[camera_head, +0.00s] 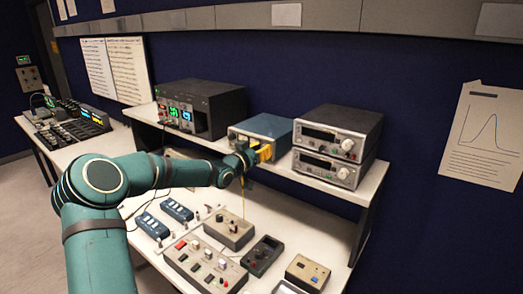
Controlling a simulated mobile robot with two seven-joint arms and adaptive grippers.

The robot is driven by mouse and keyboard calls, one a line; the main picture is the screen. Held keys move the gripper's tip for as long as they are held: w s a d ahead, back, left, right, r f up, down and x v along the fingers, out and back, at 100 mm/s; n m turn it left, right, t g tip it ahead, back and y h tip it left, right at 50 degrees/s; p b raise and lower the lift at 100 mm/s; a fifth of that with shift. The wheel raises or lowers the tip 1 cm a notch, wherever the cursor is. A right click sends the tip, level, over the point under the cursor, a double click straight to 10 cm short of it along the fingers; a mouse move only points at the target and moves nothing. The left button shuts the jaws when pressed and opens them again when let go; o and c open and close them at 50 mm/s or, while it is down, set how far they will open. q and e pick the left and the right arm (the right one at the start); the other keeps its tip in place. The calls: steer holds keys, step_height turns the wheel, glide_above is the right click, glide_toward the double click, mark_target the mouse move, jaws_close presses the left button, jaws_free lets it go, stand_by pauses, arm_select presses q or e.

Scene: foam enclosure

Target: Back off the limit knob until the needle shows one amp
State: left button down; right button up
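A blue box-shaped instrument (262,128) stands on the raised shelf, between a large dark unit and two stacked grey units. My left arm comes in from the left, and my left gripper (250,160) is at the front face of this blue instrument. A yellow patch (265,152) shows beside the gripper at that face. The gripper covers much of the face, so I cannot make out a limit knob or a needle. The fingers are too small and hidden to tell open from shut, or touching from apart. My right gripper is not in view.
The dark unit (203,105) with lit displays and the stacked grey units (337,132) flank the blue instrument. Below the shelf (331,190), the bench holds several control boxes, including a wide panel (203,263). A thin yellow cable hangs near my gripper. Another equipment bench is far left.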

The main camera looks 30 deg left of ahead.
arm_select(q)
steer(key=shift+m+b, duration=0.4)
steer(key=shift+b, duration=0.05)
steer(key=shift+r, duration=0.1)
steer(key=c, duration=0.8)
jaws_free()
steer(key=shift+o, duration=0.2)
steer(key=s+a, duration=0.1)
steer(key=s, duration=1.1)
steer(key=shift+a, duration=0.15)
